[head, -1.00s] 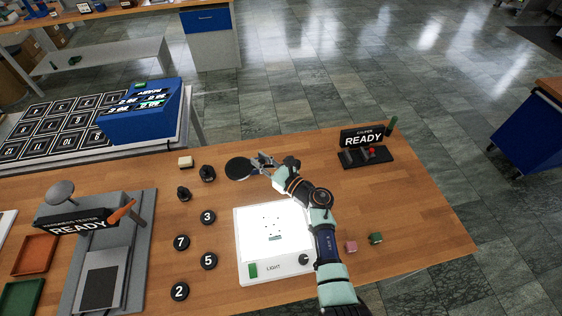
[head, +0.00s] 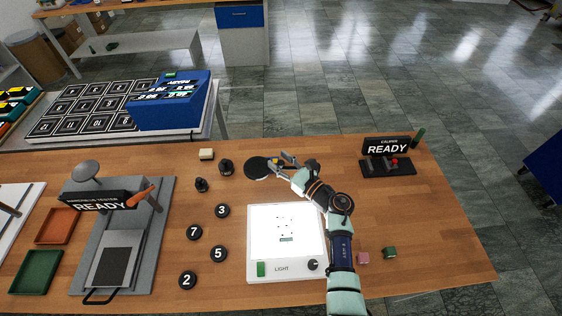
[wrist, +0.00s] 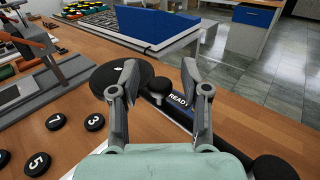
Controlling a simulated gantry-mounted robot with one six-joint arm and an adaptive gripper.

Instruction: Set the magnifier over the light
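The light (head: 285,231) is a white box with a glowing top, small dark marks on it, a green switch and a black knob. The magnifier appears to be the round black disc (head: 257,168) behind the light's rear edge, with a dark bar running to the right. In the wrist view the disc (wrist: 122,76) and the labelled bar (wrist: 181,105) lie below my gripper. My gripper (head: 282,160) is above the bar, fingers apart; in the wrist view the fingertips (wrist: 160,72) stand either side of a black knob (wrist: 161,86). Contact with it cannot be told.
Two black knobbed pieces (head: 227,167) and several numbered black discs (head: 218,254) lie left of the light. A hardness tester (head: 117,240) stands farther left. A caliper station (head: 388,166) is at back right. Small pink (head: 362,258) and green (head: 390,252) blocks lie right of my arm.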

